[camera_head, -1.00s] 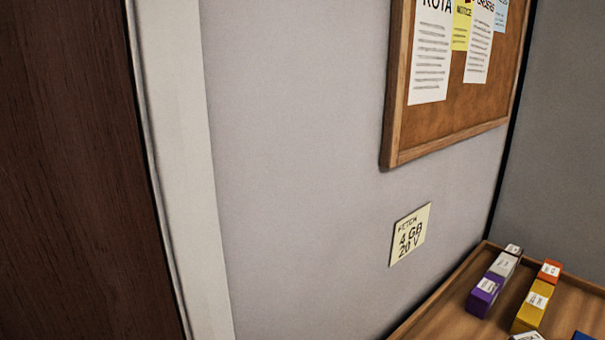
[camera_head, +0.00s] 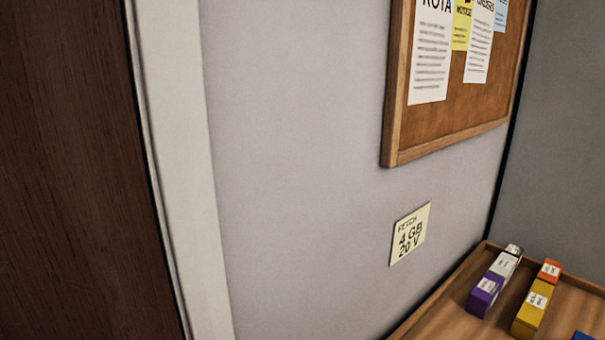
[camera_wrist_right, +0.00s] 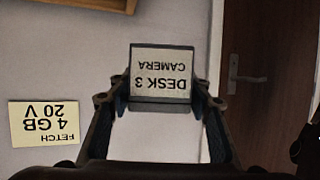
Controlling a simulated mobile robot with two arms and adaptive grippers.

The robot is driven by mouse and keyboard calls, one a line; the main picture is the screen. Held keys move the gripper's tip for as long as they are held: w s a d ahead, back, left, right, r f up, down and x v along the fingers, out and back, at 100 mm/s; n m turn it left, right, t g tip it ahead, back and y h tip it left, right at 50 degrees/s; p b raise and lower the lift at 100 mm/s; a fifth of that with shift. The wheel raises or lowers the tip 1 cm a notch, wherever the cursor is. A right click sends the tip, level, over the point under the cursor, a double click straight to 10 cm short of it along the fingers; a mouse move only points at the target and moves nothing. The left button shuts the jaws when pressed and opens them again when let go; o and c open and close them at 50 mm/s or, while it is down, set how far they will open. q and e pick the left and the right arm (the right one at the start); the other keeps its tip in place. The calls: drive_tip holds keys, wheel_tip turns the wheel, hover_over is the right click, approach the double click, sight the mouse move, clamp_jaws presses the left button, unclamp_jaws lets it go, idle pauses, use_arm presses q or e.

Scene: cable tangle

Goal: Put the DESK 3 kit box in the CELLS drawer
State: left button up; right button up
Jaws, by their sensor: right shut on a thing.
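The DESK 3 kit box (camera_wrist_right: 161,78) shows in the right wrist view, with a label reading "DESK 3 CAMERA" upside down. My right gripper (camera_wrist_right: 160,100) is shut on it, one finger on each side. The box is held up in front of a pale wall. Neither gripper shows in the head view, and my left gripper is in no view. The CELLS drawer is not in view.
A wooden tray or shelf (camera_head: 440,318) at the lower right of the head view holds several small boxes, including a purple one (camera_head: 485,295) and a yellow one (camera_head: 529,315). A note (camera_head: 410,234) and a cork board (camera_head: 455,120) hang on the wall. A brown door (camera_wrist_right: 262,110) with a handle shows in the wrist view.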

drive_tip(key=shift+w+a+r+m+t+h, duration=0.1)
drive_tip(key=shift+a+m+t+h, duration=0.1)
drive_tip(key=shift+a, duration=0.75)
drive_tip(key=shift+a+r+m+t+h, duration=0.1)
drive_tip(key=shift+a+m+t+h, duration=0.1)
drive_tip(key=shift+a, duration=0.7)
drive_tip(key=w+d+r+m+t+h+p, duration=0.1)
drive_tip(key=w+d+r+m+h, duration=0.1)
drive_tip(key=w+d+m+h, duration=0.6)
drive_tip(key=w+d+r+m+t+h, duration=0.1)
drive_tip(key=w+d+m+t+h, duration=0.15)
drive_tip(key=w+d, duration=0.7)
drive_tip(key=w+d+r+m+t+h+p, duration=0.15)
drive_tip(key=w+d+m+h, duration=0.45)
drive_tip(key=d, duration=0.7)
hover_over(500, 337)
drive_tip(key=s+a, duration=0.3)
drive_tip(key=shift+g+h, duration=0.25)
drive_tip(key=shift+g, duration=0.05)
wheel_tip(500, 337, down, 15)
drive_tip(key=shift+s+r, duration=0.1)
drive_tip(key=shift+f, duration=2.35)
drive_tip(key=shift+f, duration=0.1)
drive_tip(key=o, duration=1.3)
drive_tip(key=shift+a, duration=0.1)
